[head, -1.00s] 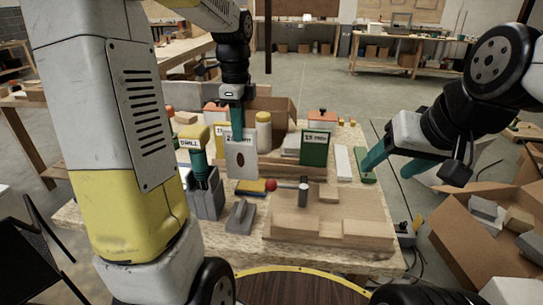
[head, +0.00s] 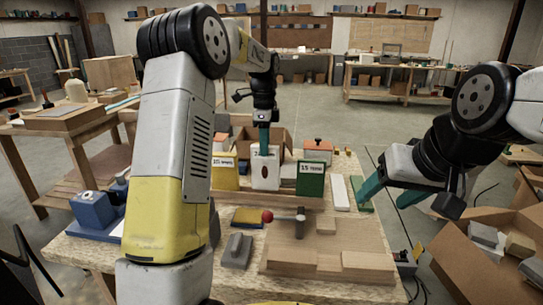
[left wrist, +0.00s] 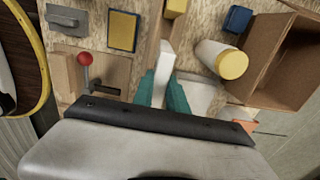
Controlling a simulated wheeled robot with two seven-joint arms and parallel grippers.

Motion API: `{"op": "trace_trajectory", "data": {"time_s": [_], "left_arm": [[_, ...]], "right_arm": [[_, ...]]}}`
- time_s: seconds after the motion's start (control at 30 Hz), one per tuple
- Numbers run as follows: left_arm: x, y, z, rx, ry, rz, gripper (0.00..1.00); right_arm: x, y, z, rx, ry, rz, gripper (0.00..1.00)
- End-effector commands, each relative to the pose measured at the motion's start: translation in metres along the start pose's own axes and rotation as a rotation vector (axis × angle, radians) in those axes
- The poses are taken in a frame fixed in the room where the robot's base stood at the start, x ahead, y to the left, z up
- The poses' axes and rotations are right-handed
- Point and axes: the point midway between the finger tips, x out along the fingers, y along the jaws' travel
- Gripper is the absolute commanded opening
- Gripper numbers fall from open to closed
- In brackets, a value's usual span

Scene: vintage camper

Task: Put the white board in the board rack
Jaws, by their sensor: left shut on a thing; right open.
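The white board (head: 265,173) stands upright, with a dark oval mark on its face. My left gripper (head: 264,150) is shut on its top edge from above. The left wrist view shows the board (left wrist: 165,60) nearly edge-on between the teal fingers (left wrist: 165,90). The wooden board rack (head: 290,200) is under it, between a yellow board (head: 224,173) and a green board (head: 311,180). I cannot tell whether the white board's lower edge is seated in the rack. My right gripper (head: 385,193) is open and empty, at the right side of the table.
A wooden fixture (head: 325,250) with a red-ball lever (head: 267,216) stands in front of the rack. A grey tool (head: 237,250) and a yellow pad (head: 247,217) lie left of it. A white-bodied jar with a yellow lid (left wrist: 232,64) and an open cardboard box (left wrist: 275,60) are close behind.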

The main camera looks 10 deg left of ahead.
Motion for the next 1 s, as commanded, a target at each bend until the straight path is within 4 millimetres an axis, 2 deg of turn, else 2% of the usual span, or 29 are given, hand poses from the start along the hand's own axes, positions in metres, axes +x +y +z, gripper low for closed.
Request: {"op": "trace_trajectory", "data": {"time_s": [0.1,0.2,0.53,0.57,0.67,1.0], "left_arm": [[0.022,0.003,0.001,0.0,-0.001,0.008,0.0],[0.033,0.003,0.001,0.001,-0.001,0.005,0.0],[0.036,0.002,0.001,0.0,0.0,0.004,0.0],[0.036,0.003,0.001,0.0,-0.001,0.004,0.2],[0.036,0.002,0.001,0.0,-0.001,0.004,0.39],[0.034,0.002,0.001,0.0,-0.001,0.003,0.4]], "right_arm": [[0.0,0.0,0.0,0.0,0.0,0.0,0.63],[0.0,0.0,0.0,0.0,0.0,0.0,0.63],[0.0,0.0,0.0,0.0,0.0,0.0,0.63],[0.0,0.0,0.0,0.0,0.0,0.0,0.63],[0.0,0.0,0.0,0.0,0.0,0.0,0.63],[0.0,0.0,0.0,0.0,0.0,0.0,0.63]]}}
